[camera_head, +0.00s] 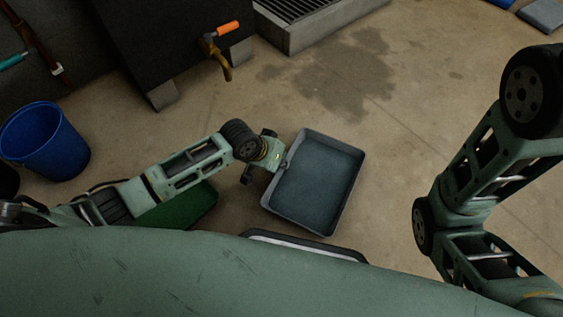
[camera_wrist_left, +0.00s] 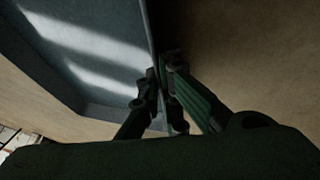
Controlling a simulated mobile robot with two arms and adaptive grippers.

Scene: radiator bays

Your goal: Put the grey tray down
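The grey tray (camera_head: 318,182) is a shallow rectangular pan in the middle of the head view, its open side up and no objects in it. My left gripper (camera_head: 277,166) is at the tray's left edge. In the left wrist view, the fingers (camera_wrist_left: 162,90) are on either side of the tray's wall (camera_wrist_left: 146,40) and closed on it. I cannot tell from these frames whether the tray's underside touches the floor. My right arm shows at the right of the head view, but its gripper is out of the picture.
A blue bucket (camera_head: 44,140) stands at the left. A green tray-like object (camera_head: 182,207) lies partly under my left arm. A dark tank with an orange-handled tap (camera_head: 222,46) and a grey grated box (camera_head: 310,22) stand at the back. Concrete floor (camera_head: 400,150) is clear to the right, with damp stains behind.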

